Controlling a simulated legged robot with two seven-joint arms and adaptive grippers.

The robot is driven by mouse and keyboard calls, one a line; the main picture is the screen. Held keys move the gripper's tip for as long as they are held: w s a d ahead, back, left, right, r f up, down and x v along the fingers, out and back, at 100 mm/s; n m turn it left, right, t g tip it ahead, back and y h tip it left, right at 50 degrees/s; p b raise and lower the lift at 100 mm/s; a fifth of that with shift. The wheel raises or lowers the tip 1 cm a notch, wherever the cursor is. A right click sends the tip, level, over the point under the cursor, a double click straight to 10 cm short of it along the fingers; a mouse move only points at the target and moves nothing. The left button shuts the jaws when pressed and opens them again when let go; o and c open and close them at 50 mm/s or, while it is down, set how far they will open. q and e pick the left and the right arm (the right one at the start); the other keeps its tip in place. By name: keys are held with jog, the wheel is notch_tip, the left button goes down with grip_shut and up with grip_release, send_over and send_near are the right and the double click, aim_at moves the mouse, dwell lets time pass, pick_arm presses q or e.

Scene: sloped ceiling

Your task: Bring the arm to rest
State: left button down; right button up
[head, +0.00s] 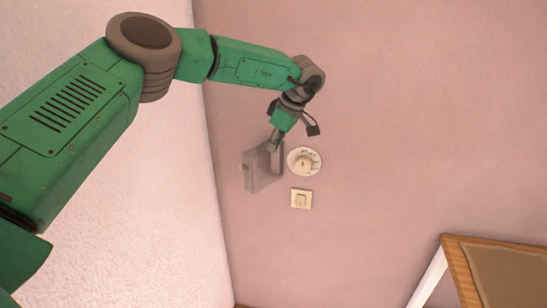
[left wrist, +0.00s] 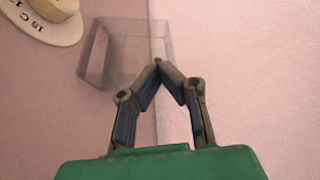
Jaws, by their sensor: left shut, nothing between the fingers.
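My left arm comes in from the left and reaches to the pink wall. My left gripper (head: 272,146) is shut and empty, with its tips at a see-through grey box-shaped cover (head: 262,172). In the left wrist view the fingertips (left wrist: 158,66) meet in front of the cover (left wrist: 112,62); I cannot tell whether they touch it. The cover stands out from the wall, just left of a round cream dial (head: 305,161). The dial also shows at the upper left of the left wrist view (left wrist: 55,28). My right gripper is not in view.
A square cream switch (head: 301,199) is on the wall below the dial. A pale textured wall (head: 165,195) meets the pink wall in a corner at left. A wood-framed brown panel (head: 510,275) stands at the lower right. The pink wall to the right is bare.

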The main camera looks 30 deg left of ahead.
pick_arm(q)
jog(key=s+d+f+m+t+b, duration=0.3)
jog(key=s+f+m, duration=0.1)
jog(key=f, duration=0.7)
jog(key=s+d+f+m+t+b, duration=0.25)
jog(key=s+f+m, duration=0.2)
jog(key=f, duration=0.55)
jog(key=s+d+f+m+t+b, duration=0.3)
jog(key=f+m+b, duration=0.15)
jog(key=f, duration=0.65)
jog(key=s+f+m+g+h+b, duration=0.2)
jog(key=s+f, duration=0.3)
jog(key=s, duration=1.1)
jog(key=s+f+m+g+h+b, duration=0.2)
jog(key=s+f+m+g, duration=0.2)
jog(key=s, duration=1.1)
jog(key=shift+s+f+m+g, duration=0.4)
jog(key=shift+f+g, duration=0.2)
jog(key=shift+g, duration=0.05)
jog(key=shift+w+a, duration=0.1)
jog(key=shift+w, duration=0.05)
